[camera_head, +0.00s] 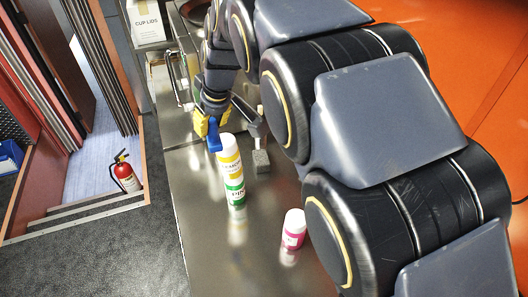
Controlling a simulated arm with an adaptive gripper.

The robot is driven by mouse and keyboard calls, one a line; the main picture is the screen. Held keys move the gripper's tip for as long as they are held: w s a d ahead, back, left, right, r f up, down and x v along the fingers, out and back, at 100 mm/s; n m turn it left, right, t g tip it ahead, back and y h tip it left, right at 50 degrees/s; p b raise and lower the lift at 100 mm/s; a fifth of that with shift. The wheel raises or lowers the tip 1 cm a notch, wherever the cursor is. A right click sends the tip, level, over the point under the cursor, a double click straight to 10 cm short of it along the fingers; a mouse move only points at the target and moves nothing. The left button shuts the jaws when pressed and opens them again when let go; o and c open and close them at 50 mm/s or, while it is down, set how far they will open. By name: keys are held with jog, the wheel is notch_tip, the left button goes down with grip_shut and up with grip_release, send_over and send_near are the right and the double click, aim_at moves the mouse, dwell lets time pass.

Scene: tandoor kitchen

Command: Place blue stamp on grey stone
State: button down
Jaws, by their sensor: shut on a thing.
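The blue stamp (213,136) is held low in my gripper (211,123), between its yellow fingertips. The fingers look closed around it, and its lower part is partly hidden behind a tall white, yellow and green bottle. The grey stone (261,162) is a small block on the steel counter, to the right of the stamp and of the bottle. The stamp is apart from the stone. I cannot tell from this single view how high the stamp is above the counter.
The tall bottle (231,168) stands close in front of the gripper. A pink and white container (294,229) stands nearer on the steel counter (205,255). A grey object (246,117) is just behind the stone. The counter's left edge drops to the floor.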

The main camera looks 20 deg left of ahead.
jog(key=w+d, duration=0.9)
jog(key=w, duration=0.1)
send_over(261, 157)
jog(key=shift+n, duration=0.4)
jog(key=shift+f, duration=12)
jog(key=shift+w+f, duration=0.1)
jog(key=c, duration=1)
grip_release()
